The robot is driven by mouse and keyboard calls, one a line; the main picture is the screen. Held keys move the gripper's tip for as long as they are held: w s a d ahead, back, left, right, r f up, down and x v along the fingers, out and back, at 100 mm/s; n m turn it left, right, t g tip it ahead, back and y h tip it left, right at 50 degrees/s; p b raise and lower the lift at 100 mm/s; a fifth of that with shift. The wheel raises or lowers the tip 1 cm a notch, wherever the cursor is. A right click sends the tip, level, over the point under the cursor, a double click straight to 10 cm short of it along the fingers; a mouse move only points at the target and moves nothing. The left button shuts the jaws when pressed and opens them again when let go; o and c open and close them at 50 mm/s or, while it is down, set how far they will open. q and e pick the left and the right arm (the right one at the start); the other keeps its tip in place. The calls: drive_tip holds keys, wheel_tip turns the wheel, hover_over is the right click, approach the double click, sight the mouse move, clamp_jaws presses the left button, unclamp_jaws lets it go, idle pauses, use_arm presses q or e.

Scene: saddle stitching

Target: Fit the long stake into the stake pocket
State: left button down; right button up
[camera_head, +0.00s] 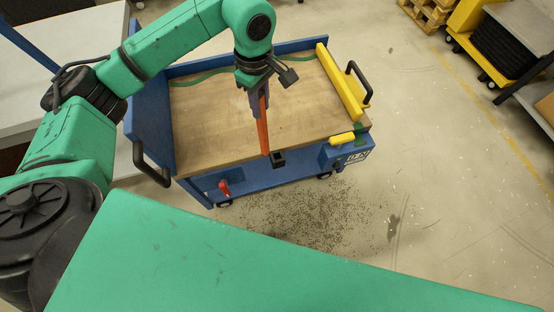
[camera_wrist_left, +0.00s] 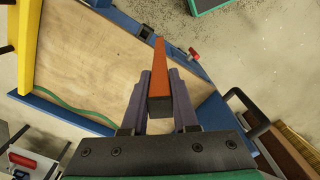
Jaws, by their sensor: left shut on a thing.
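The long stake (camera_head: 263,134) is an orange-red bar with a dark end. My left gripper (camera_head: 259,101) is shut on it above the wooden deck of a blue cart. The stake also shows between the purple fingers in the left wrist view (camera_wrist_left: 160,75). The stake pocket (camera_head: 278,158) is a small black square socket on the cart's near edge. In the head view the stake's far end appears just left of the pocket. In the left wrist view the pocket (camera_wrist_left: 147,33) shows just left of the stake's tip. The height gap is hard to judge. My right gripper is out of view.
The cart's deck (camera_head: 205,122) is bare apart from a green strap (camera_head: 200,79) along the back. A yellow rail (camera_head: 340,83) and black handle (camera_head: 359,80) stand at its right. A red lever (camera_head: 224,188) sits below the near edge. Floor in front is open.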

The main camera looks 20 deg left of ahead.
use_arm(q)
drive_tip(key=w+d+r+n+p, duration=0.25)
drive_tip(key=w+r+n, duration=0.25)
drive_tip(key=n, duration=0.5)
wheel_tip(320, 180, down, 20)
drive_tip(key=b, duration=1.4)
drive_tip(key=shift+w+d, duration=0.15)
drive_tip(key=shift+w, duration=0.05)
drive_tip(key=c, duration=0.7)
unclamp_jaws()
drive_tip(key=shift+r, duration=0.1)
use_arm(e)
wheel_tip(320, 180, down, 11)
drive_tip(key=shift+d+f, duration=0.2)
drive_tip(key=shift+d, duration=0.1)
use_arm(q)
wheel_tip(320, 180, up, 12)
drive_tip(key=shift+r+b, duration=0.1)
drive_tip(key=shift+b, duration=0.65)
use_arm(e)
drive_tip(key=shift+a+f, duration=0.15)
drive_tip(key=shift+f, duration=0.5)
